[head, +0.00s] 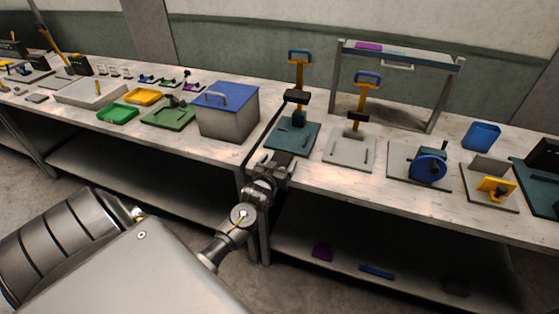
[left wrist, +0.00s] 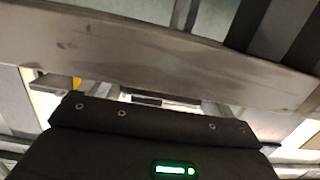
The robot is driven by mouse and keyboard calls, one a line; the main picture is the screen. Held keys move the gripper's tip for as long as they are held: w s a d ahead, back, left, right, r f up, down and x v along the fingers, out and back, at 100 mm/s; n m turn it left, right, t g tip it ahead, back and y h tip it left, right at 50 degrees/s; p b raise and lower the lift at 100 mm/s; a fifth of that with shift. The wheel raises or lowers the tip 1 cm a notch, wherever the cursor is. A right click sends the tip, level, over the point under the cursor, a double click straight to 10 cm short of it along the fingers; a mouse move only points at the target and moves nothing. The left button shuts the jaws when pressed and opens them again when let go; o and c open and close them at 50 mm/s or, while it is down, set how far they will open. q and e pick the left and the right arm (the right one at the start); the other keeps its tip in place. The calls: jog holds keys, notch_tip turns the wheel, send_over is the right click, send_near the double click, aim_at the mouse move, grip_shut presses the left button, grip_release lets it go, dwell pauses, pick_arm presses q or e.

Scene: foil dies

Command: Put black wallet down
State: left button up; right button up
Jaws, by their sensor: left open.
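My left gripper (head: 282,163) is at the front edge of the worktable, close to the base of the teal press (head: 292,138). It is open, and I see nothing held in it. In the left wrist view the dark gripper body fills the bottom, with the table's edge board (left wrist: 150,50) close in front; the fingertips are hard to make out. I cannot identify a black wallet for certain. A dark flat item (head: 455,287) lies on the lower shelf at the right, too dim to name. My right gripper is not in view.
A grey box with a blue lid (head: 228,118) stands left of the gripper. Green (head: 118,114) and yellow trays lie farther left. A grey press (head: 350,150) and a blue-wheeled device (head: 430,167) stand to the right. The lower shelf (head: 410,290) has free room.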

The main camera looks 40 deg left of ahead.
pick_arm(q)
jog(key=shift+c, duration=0.9)
jog(key=c, duration=1)
jog(key=shift+r, duration=0.1)
